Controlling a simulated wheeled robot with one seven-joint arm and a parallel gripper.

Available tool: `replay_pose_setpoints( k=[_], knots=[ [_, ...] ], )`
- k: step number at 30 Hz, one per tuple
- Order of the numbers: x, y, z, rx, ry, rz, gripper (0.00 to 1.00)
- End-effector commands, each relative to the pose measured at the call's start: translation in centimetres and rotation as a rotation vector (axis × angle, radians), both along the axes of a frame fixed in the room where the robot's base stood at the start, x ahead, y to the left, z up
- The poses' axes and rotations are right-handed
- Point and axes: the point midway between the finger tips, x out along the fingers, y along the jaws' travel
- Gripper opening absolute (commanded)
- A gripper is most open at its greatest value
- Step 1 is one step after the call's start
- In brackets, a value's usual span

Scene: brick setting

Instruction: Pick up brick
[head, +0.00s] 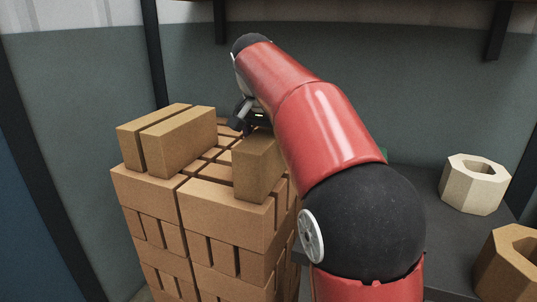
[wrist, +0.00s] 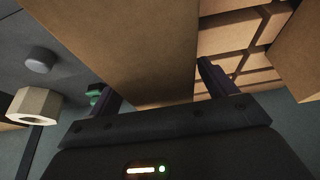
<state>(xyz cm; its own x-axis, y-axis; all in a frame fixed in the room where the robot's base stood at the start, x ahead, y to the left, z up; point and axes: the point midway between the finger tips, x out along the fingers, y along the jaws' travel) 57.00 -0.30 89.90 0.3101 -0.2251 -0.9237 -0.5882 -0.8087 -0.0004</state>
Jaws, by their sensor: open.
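A tan brick (head: 257,168) stands on the front right of the top of a brick stack (head: 225,215). In the wrist view the same brick (wrist: 125,45) fills the upper middle. My gripper (head: 247,117) is at the far upper end of this brick, partly hidden behind my red arm in the head view. In the wrist view my gripper (wrist: 155,85) is open, with one finger on each side of the brick. I cannot tell whether either finger touches it. Two more bricks (head: 180,138) lie side by side on the stack's left.
A dark table (head: 405,190) is right of the stack. It carries a pale octagonal ring block (head: 475,182) and a browner one (head: 510,268). A small green thing (head: 384,154) shows behind my arm. A wall (head: 390,90) closes the back.

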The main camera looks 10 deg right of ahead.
Motion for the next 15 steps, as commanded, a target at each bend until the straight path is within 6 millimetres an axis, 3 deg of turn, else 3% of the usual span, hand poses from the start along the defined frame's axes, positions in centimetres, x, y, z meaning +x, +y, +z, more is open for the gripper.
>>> replay_pose_setpoints(
  k=[2, 15],
  knots=[
    [0.0, 0.0, 0.01, 0.0, 0.0, 0.0, 0.81],
    [-0.01, 0.01, 0.01, 0.0, 0.0, 0.001, 0.23]
  ],
)
